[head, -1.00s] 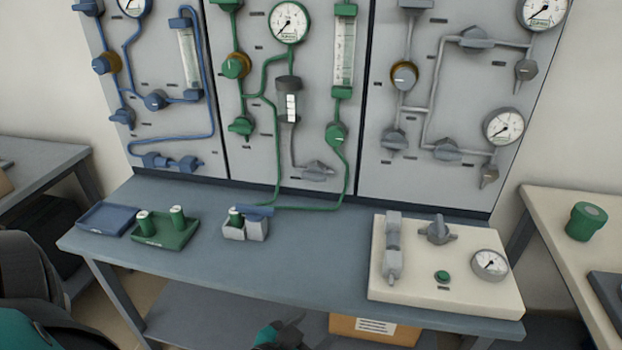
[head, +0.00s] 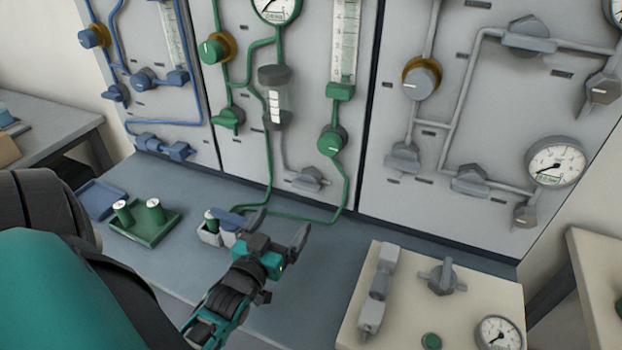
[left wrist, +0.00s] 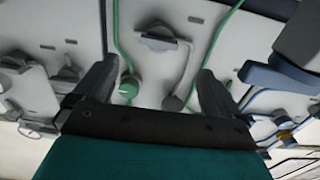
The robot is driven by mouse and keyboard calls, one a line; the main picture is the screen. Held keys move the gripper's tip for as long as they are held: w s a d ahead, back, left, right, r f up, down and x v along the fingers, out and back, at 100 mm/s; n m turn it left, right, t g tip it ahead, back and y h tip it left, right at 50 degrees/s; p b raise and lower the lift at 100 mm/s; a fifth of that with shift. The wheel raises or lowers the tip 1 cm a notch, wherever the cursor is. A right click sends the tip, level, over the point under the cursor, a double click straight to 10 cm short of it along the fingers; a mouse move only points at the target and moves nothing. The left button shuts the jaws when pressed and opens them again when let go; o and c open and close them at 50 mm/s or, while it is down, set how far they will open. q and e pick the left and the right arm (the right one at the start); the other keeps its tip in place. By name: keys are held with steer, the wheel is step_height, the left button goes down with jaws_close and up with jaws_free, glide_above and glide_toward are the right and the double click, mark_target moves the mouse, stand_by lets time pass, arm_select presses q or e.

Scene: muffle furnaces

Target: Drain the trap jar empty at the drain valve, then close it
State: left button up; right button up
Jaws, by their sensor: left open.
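The trap jar (head: 275,97) is a clear cylinder with dark end caps on the middle panel, with a white scale strip. I cannot tell its liquid level. A grey tube runs from its bottom to the grey drain valve (head: 311,179), low on that panel. In the left wrist view, which is upside down, the drain valve (left wrist: 160,40) lies between my fingers' directions, apart from them. My left gripper (head: 278,230) is open and empty over the bench, in front of and below the valve. It also shows in the left wrist view (left wrist: 155,88). My right gripper is out of view.
A green knob (head: 331,142) and green tubing flank the drain valve.

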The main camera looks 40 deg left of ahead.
mark_target(304, 190)
arm_select(q)
steer(key=b+x, duration=0.1)
steer(key=x, duration=1.1)
steer(key=shift+w, duration=0.3)
steer(key=c, duration=1)
steer(key=shift+o, duration=0.2)
